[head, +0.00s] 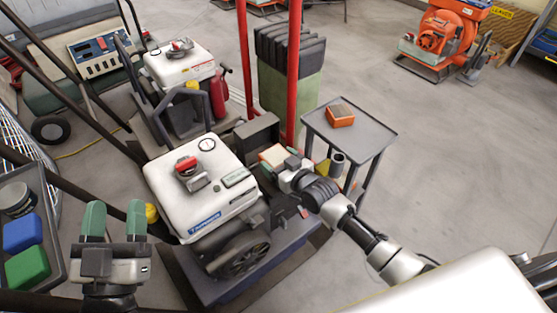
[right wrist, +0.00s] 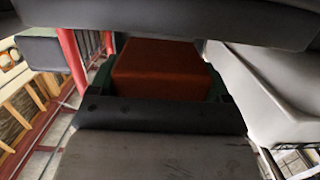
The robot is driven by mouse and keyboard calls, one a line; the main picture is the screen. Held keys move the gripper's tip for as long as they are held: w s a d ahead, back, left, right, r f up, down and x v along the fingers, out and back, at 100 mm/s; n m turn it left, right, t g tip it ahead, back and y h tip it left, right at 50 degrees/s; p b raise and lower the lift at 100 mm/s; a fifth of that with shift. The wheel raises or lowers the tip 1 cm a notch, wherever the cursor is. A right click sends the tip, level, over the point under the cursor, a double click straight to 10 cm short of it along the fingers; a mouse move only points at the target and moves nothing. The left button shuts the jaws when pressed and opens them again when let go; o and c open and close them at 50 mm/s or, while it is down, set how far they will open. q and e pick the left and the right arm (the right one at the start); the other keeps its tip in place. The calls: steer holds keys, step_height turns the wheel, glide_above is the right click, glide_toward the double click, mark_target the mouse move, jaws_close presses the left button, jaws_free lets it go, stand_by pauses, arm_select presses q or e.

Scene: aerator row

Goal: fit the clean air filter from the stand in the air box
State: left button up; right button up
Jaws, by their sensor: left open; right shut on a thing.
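My right gripper (head: 287,168) is shut on an air filter (head: 273,155) with a pale top and orange sides, beside the engine of the near machine. In the right wrist view the filter (right wrist: 160,72) is an orange-red block between the green finger pads. A dark box part (head: 258,131), seemingly of the air box, stands just behind it. Whether the filter touches or sits in the box is hidden. Another orange filter (head: 341,115) with a brownish top lies on the grey stand (head: 375,133). My left gripper (head: 116,221) is open and empty at lower left.
The white engine cover (head: 203,190) is left of the right gripper. Red posts (head: 294,75) rise behind it. A tray with blue and green blocks (head: 22,232) is at far left. A dark cup (head: 338,163) stands below the stand top.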

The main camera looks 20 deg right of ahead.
arm_select(q)
steer(key=shift+f, duration=0.3)
arm_select(e)
steer(key=shift+f, duration=0.35)
steer(key=shift+f+b, duration=0.4)
steer(key=shift+b, duration=0.15)
arm_select(q)
steer(key=r+t, duration=0.1)
steer(key=s+r, duration=0.1)
steer(key=r+t, duration=0.1)
steer(key=shift+s+t+h, duration=0.25)
steer(key=shift+t+h, duration=0.05)
steer(key=shift+h, duration=0.1)
steer(key=shift+w, duration=0.1)
steer(key=shift+w+f+g, duration=0.2)
steer(key=shift+f+g, duration=0.3)
